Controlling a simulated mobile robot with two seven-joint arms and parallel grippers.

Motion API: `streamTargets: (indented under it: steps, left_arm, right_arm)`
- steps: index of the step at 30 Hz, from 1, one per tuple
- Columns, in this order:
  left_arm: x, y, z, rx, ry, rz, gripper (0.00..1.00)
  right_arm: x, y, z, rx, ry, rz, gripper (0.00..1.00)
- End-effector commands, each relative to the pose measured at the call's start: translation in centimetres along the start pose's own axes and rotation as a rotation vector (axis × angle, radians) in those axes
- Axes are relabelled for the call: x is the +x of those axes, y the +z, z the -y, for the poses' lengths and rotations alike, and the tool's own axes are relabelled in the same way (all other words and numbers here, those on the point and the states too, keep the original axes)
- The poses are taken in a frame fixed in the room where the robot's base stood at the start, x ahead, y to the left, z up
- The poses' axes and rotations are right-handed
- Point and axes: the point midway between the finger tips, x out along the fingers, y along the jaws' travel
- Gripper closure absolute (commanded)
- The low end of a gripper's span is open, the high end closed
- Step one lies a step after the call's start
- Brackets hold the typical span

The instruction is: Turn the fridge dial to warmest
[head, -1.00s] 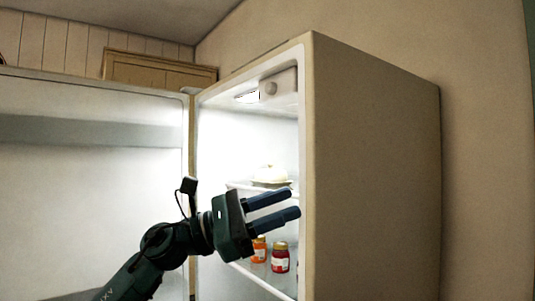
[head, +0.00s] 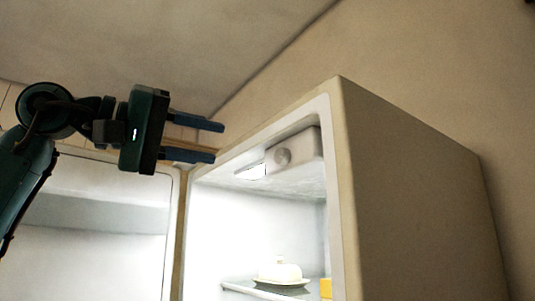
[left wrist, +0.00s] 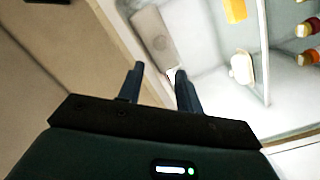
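The fridge (head: 420,200) stands open. Its round grey dial (head: 282,157) sits on a pale box under the fridge ceiling; the dial also shows faintly in the left wrist view (left wrist: 159,43). My left gripper (head: 220,141) is raised in front of the fridge's top left, to the left of the dial in the head view, with its two blue fingers apart and nothing between them. In the left wrist view the fingers (left wrist: 160,74) point toward the dial box, apart from it. The dial's marking cannot be read. My right gripper is not in view.
The open fridge door (head: 90,210) is at the left. A covered butter dish (head: 280,272) stands on a shelf with a yellow item (head: 326,288) beside it. Jars (left wrist: 307,57) show in the left wrist view. The fridge's top front edge is close to the fingers.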

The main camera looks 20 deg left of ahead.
Motion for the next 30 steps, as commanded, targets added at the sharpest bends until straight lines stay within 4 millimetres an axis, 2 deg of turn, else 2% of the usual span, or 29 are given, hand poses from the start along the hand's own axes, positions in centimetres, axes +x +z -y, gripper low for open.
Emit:
streamTargets:
  steps: [9, 15, 21, 29, 30]
  left_arm:
    - [6.9, 0.0, -0.2, -0.004, 0.001, 0.005, 0.65]
    - [9.8, 0.0, -0.2, -0.004, 0.002, 0.004, 0.65]
    - [11.0, 0.1, -0.1, -0.004, 0.003, 0.002, 0.65]
    - [11.1, 0.1, -0.1, -0.004, 0.003, 0.002, 0.65]
    - [11.0, 0.1, -0.1, -0.004, 0.003, 0.002, 0.68]
  right_arm:
    - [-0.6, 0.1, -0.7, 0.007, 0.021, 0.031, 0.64]
    - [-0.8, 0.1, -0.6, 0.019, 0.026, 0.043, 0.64]
    - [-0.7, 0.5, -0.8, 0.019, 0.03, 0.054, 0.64]
    - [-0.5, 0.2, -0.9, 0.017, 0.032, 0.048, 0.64]
    - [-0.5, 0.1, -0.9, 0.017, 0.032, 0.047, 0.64]
